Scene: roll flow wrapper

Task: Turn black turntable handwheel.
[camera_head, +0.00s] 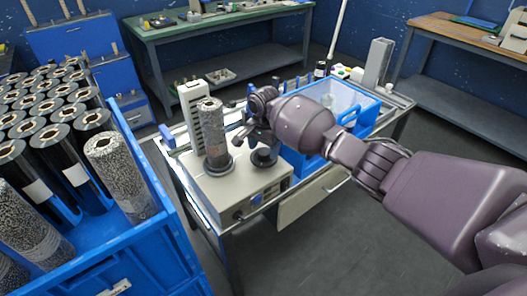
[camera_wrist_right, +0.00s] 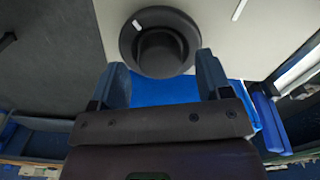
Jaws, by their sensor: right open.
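The black turntable handwheel (camera_head: 264,158) sits on the top of the beige machine (camera_head: 225,188), just right of a speckled roll (camera_head: 211,130) standing on the turntable. My right gripper (camera_head: 256,132) is above the handwheel, and the arm partly hides the area behind it. In the right wrist view the handwheel (camera_wrist_right: 160,20) is a round black disc with a raised hub and a white mark near its rim. The fingertips of my open right gripper (camera_wrist_right: 161,64) flank the hub's near edge; whether they touch it I cannot tell. My left gripper is not in view.
A blue crate (camera_head: 150,225) full of black and speckled rolls stands at left. A blue bin (camera_head: 345,105) is on the bench behind my right arm. A white slotted post (camera_head: 190,105) stands behind the roll. Open grey floor (camera_head: 330,245) lies in front.

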